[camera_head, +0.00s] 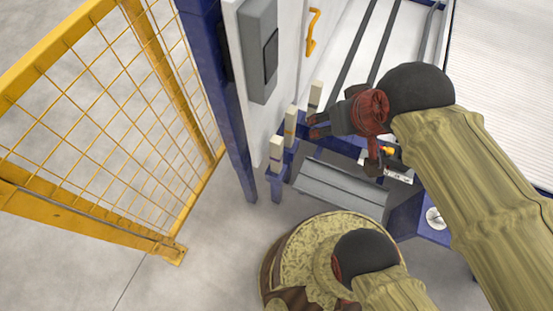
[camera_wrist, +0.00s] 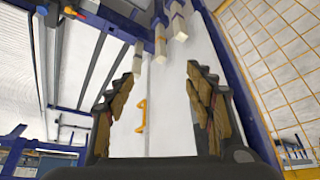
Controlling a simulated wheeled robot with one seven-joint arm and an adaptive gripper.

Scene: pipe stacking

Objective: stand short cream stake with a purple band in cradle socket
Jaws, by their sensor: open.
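Three cream stakes stand upright in a row at the blue frame beside the white cabinet. The far stake (camera_head: 315,96) is closest to my gripper (camera_head: 313,126); the middle stake (camera_head: 290,119) and near stake (camera_head: 276,150) stand farther left. Dark bands show on them, but I cannot tell surely which band is purple. In the wrist view, cream stake ends (camera_wrist: 138,50), (camera_wrist: 160,42) and (camera_wrist: 179,26) show beyond my gripper (camera_wrist: 158,72), whose fingers are spread with nothing between them. The blue rail (camera_head: 289,157) holds the stakes; its sockets are too small to make out.
A yellow mesh fence (camera_head: 120,110) stands at left. A grey sloped panel (camera_head: 340,188) lies right of the rail. The floor at lower left is clear.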

